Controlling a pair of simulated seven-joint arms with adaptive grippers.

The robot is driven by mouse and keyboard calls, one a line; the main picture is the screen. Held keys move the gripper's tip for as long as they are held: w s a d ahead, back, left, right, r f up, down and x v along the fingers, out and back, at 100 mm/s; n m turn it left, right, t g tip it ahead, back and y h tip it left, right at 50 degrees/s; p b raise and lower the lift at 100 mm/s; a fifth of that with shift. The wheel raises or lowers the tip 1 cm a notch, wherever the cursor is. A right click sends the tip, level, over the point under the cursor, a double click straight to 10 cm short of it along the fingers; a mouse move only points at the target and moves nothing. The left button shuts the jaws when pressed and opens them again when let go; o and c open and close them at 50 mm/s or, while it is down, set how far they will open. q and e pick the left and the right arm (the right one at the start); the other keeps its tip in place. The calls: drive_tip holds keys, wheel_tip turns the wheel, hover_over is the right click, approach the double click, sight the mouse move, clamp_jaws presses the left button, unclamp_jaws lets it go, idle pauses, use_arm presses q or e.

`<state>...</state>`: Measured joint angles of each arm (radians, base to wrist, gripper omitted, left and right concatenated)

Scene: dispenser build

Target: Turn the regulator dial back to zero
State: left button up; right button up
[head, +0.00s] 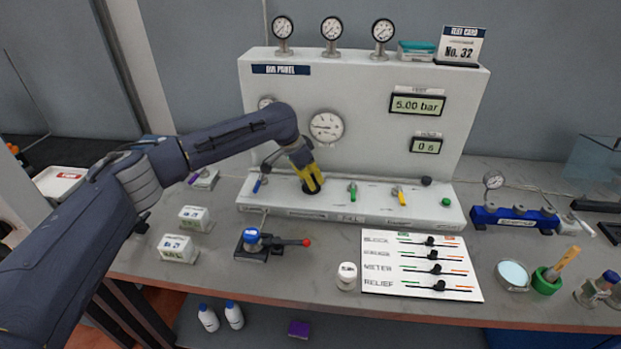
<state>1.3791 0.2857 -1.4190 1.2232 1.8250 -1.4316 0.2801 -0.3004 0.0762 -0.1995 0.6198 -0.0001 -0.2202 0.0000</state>
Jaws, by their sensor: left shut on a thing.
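The air panel (356,88) stands upright at the back of the bench. My left gripper (313,188) reaches down to the panel's lower ledge and is shut on the dark regulator dial (315,189), which it mostly hides. The dial's marking cannot be seen. The upper display (417,104) reads 5.00 bar and the lower display (425,145) reads 0 s. A large round gauge (326,126) sits on the panel behind the gripper. My right gripper is not in view.
On the ledge are a blue-handled valve (258,184), a green one (352,191) and a yellow one (400,195). A blue manifold (514,219) is at right.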

use_arm(q)
drive_tip(key=c, duration=0.3)
drive_tip(key=shift+n, duration=0.3)
drive_tip(key=n+t, duration=0.1)
drive_tip(key=n, duration=0.1)
drive_tip(key=n+y, duration=0.1)
drive_tip(key=n, duration=0.2)
drive_tip(key=shift+t+y, duration=0.3)
drive_tip(key=shift+t, duration=0.1)
drive_tip(key=shift+n+t+y, duration=0.3)
drive_tip(key=shift+n+y, duration=0.5)
drive_tip(key=shift+n, duration=1.6)
drive_tip(key=o, duration=1.3)
drive_tip(key=shift+d, duration=0.1)
drive_tip(key=v, duration=1.2)
